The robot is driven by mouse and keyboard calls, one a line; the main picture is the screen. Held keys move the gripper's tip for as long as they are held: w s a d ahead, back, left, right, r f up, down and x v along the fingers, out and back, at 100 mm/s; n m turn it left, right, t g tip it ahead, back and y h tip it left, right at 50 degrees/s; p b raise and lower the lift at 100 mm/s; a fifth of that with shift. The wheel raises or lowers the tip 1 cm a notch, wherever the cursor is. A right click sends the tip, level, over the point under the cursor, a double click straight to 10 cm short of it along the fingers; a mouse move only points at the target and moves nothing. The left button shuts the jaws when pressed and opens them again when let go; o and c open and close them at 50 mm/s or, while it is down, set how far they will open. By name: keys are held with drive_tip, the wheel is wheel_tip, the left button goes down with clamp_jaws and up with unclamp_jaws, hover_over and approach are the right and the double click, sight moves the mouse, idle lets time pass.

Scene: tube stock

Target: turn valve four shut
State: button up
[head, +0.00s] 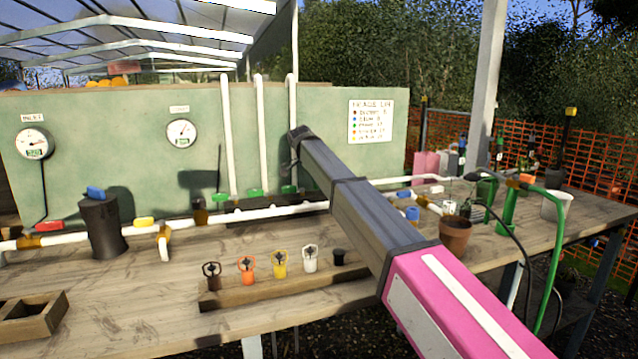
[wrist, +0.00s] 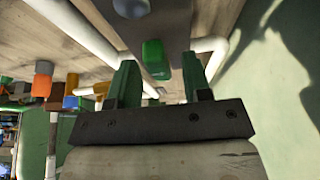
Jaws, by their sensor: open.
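My gripper (wrist: 160,75) shows in the wrist view with its two green fingers spread apart. A green valve handle (wrist: 154,58) lies in the gap between them, just beyond the tips; I see no contact. In the head view, green handles sit at the feet of three upright white pipes, at the left (head: 222,196), middle (head: 254,192) and right (head: 289,189). My arm reaches toward the right one, and its end hides the fingers there. I cannot read any valve number, so I cannot tell which is valve four.
White pipe (head: 100,233) runs along the wooden bench (head: 130,300), with a red handle (head: 49,226) and a yellow handle (head: 144,221). A dark cylinder (head: 102,228) stands by it. A rack (head: 255,292) holds several coloured fittings in front. A terracotta pot (head: 455,237) stands right of my arm.

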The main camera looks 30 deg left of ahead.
drive_tip(key=v, duration=1)
drive_tip(key=shift+a+r, duration=0.15)
drive_tip(key=shift+r, duration=0.2)
drive_tip(key=shift+s, duration=0.2)
